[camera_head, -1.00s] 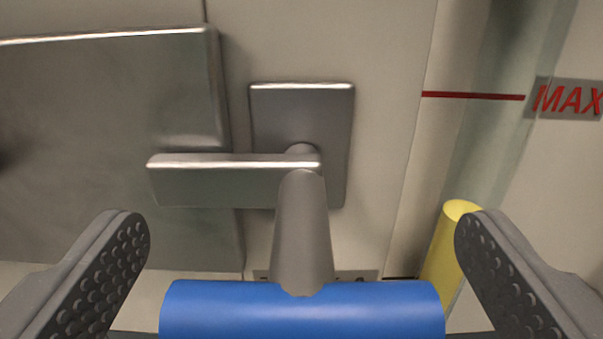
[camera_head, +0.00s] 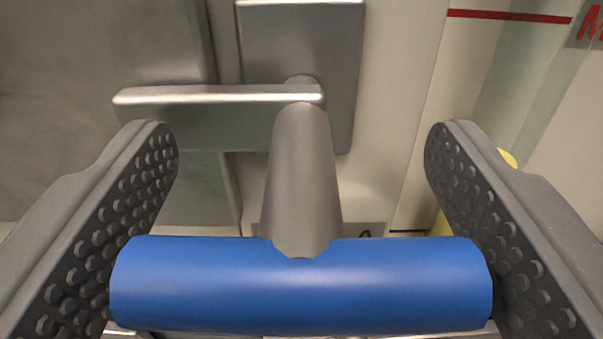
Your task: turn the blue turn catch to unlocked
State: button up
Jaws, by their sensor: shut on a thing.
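The blue turn catch has a blue cylindrical handle (camera_head: 300,288) lying crosswise in the picture. It sits at the end of a grey tapered stem (camera_head: 302,180) coming from a metal mounting plate (camera_head: 310,45). A flat grey metal bar (camera_head: 215,115) extends left from the stem's base, across the edge of a grey panel. My gripper (camera_head: 300,235) is shut on the blue handle, with one studded finger at each of its ends. A label below the plate is mostly hidden behind the stem and handle.
A grey metal panel (camera_head: 95,60) is at the left. At the right are a translucent strip with a red line (camera_head: 508,16) and a partly visible red-lettered label. A yellow cylinder (camera_head: 508,158) is mostly hidden behind the right finger.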

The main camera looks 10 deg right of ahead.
jog(key=shift+s+d+r+m+p, duration=0.1)
jog(key=shift+r+m+p, duration=0.05)
jog(key=shift+m+p, duration=0.55)
jog(key=shift+s+d+r+m+p, duration=0.1)
jog(key=shift+m+p, duration=0.3)
jog(key=shift+p, duration=0.45)
jog(key=shift+a+f+m+p, duration=0.1)
jog(key=shift+m+p, duration=0.7)
jog(key=shift+p, duration=0.25)
jog(key=m+p, duration=0.2)
jog(key=m, duration=0.1)
jog(key=shift+m, duration=0.3)
jog(key=m, duration=0.2)
jog(key=m+p, duration=0.2)
jog(key=m, duration=0.1)
jog(key=shift+s+d+f+m, duration=0.1)
jog(key=shift+d+f+m, duration=0.05)
jog(key=shift+d+m, duration=0.15)
jog(key=m, duration=0.4)
jog(key=shift+a+f+m, duration=0.1)
jog(key=shift+f+m, duration=0.05)
jog(key=shift+m, duration=0.25)
jog(key=shift+a+f, duration=0.1)
jog(key=shift+a, duration=0.05)
jog(key=o, duration=1)
jog(key=shift+c, duration=0.2)
